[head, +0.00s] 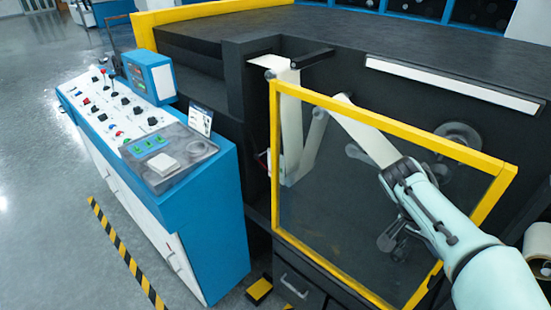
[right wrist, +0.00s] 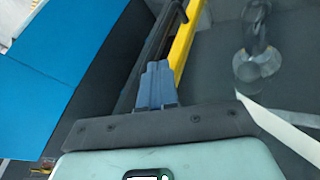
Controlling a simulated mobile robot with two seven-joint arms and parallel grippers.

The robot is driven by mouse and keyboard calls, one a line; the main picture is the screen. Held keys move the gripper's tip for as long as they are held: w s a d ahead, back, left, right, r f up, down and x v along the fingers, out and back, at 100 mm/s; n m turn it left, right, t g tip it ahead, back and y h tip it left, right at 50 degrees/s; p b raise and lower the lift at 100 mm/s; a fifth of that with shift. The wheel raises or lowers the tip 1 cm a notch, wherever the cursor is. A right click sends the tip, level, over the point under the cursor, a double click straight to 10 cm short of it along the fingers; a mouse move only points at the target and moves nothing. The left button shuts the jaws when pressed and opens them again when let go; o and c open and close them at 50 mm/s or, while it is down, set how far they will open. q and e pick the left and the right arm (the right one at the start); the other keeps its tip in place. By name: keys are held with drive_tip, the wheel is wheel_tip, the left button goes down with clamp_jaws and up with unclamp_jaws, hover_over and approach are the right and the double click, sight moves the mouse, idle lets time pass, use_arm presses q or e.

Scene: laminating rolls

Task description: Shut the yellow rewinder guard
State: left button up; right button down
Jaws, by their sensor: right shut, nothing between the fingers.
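The yellow rewinder guard (head: 395,127) is a yellow frame around a see-through pane. In the head view it stands at an angle, its right side out from the dark machine face, so it looks partly open. My right arm comes in from the lower right, in front of the pane, and covers part of it. My right gripper (right wrist: 157,68) shows in the right wrist view, shut and empty. Its fingertips are close to a yellow bar of the guard (right wrist: 184,42); I cannot tell whether they touch. In the head view the fingertips are not clearly seen. My left gripper is out of view.
A blue control console (head: 208,215) with buttons and knobs stands left of the guard. A pale web (head: 292,125) runs over rollers behind the pane. A striped floor line (head: 125,255) runs past the console. The grey floor at far left is clear.

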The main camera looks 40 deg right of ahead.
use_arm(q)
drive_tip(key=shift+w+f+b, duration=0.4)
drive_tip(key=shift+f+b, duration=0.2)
use_arm(e)
drive_tip(key=shift+s+d, duration=0.15)
drive_tip(key=shift+s, duration=2.15)
